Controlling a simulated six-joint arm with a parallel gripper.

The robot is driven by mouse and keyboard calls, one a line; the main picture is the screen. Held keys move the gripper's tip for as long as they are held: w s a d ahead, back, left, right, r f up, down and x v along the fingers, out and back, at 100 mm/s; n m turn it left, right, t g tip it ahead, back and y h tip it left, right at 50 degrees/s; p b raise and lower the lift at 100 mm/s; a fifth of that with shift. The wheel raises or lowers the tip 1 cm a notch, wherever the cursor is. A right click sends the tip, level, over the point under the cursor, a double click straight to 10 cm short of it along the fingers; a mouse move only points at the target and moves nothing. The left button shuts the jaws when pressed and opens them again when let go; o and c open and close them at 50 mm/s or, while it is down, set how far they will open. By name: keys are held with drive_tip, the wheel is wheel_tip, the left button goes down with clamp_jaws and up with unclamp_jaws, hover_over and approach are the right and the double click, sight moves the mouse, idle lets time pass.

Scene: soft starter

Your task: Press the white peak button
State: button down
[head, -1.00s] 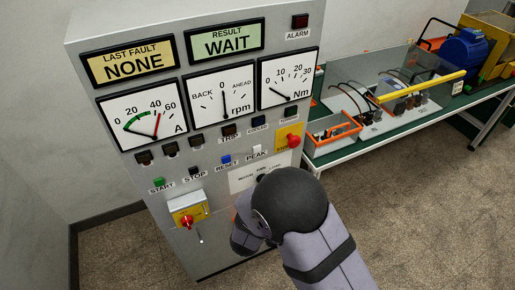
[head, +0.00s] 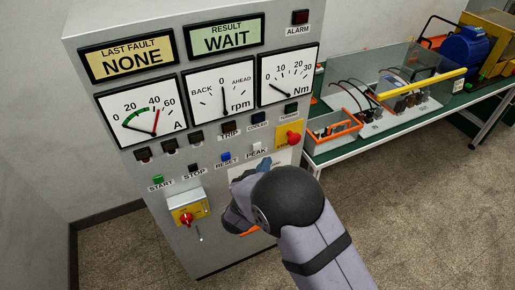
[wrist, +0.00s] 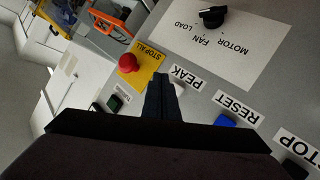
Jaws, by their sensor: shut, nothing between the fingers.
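The white peak button (head: 257,147) sits on the grey cabinet front, just above its PEAK label (head: 257,154). In the wrist view the white button (wrist: 178,89) is partly hidden beside the fingers. My gripper (head: 265,163) is below the PEAK label in the head view, in front of the panel. In the wrist view its dark fingers (wrist: 160,80) are together and empty, pointing at the panel next to the button. I cannot tell whether the fingertips touch the panel. The result display (head: 225,37) reads WAIT.
The blue reset button (head: 226,157) is left of the peak button. The red stop button (head: 293,137) on its yellow plate is to the right. A red rotary switch (head: 187,217) is lower left. A green bench (head: 345,148) with equipment stands right of the cabinet.

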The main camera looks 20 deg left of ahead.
drive_tip(key=shift+w+a, duration=1.25)
drive_tip(key=shift+w+a, duration=0.1)
idle(1.3)
drive_tip(key=shift+w+a, duration=0.2)
drive_tip(key=shift+w, duration=0.05)
drive_tip(key=shift+w+a, duration=0.25)
drive_tip(key=shift+a, duration=0.05)
idle(1.0)
drive_tip(key=shift+r, duration=0.1)
drive_tip(key=shift+s+d+p, duration=0.4)
drive_tip(key=shift+s+d, duration=0.15)
drive_tip(key=shift+s, duration=0.05)
idle(0.4)
drive_tip(key=shift+s+d+p, duration=0.55)
drive_tip(key=shift+s+d, duration=1.2)
drive_tip(key=shift+d, duration=0.05)
